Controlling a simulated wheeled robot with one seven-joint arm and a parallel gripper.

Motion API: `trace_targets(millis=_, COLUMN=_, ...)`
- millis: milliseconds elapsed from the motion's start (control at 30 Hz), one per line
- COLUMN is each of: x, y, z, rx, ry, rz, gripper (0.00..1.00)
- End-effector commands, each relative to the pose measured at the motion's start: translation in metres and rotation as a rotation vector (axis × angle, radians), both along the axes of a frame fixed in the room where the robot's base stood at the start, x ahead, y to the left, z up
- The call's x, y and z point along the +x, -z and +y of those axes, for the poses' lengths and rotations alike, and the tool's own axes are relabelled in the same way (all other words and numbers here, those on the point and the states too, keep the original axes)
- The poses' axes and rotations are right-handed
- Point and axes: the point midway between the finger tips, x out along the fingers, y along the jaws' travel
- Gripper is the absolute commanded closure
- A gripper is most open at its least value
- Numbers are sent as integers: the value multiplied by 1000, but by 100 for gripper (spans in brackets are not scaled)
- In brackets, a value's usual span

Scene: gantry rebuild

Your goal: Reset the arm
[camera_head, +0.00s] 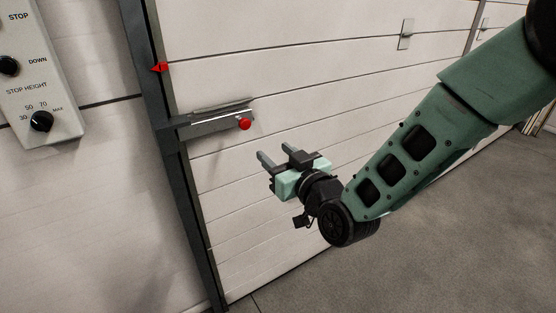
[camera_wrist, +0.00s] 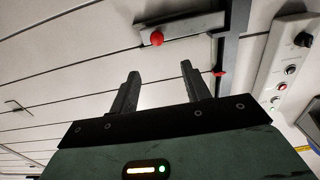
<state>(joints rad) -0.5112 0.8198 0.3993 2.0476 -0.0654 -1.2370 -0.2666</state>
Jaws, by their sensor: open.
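My arm (camera_head: 425,150) reaches in from the right in the head view, green with black joints. My gripper (camera_head: 274,160) is open and empty, its two fingers apart and pointing up-left toward the white panelled door. In the wrist view my gripper (camera_wrist: 163,80) shows both fingers spread with nothing between them. A metal latch bar (camera_head: 205,119) with a red knob (camera_head: 245,124) sits on the door's left edge, above and left of my gripper, apart from it. The knob (camera_wrist: 156,38) also shows ahead of the fingers in the wrist view.
The white door (camera_head: 320,90) fills the background, with a dark post (camera_head: 168,130) on its left bearing a red pointer (camera_head: 160,68). A control box (camera_head: 38,75) with dials hangs on the left wall. Grey floor (camera_head: 440,240) is clear below my arm.

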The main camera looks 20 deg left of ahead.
Motion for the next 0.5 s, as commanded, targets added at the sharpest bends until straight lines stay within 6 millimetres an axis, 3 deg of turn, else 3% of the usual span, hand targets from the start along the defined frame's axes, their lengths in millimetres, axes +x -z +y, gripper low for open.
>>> trace_targets(millis=500, x=-5, y=-5, z=-5, rx=-60, ry=-16, rz=51, gripper=53)
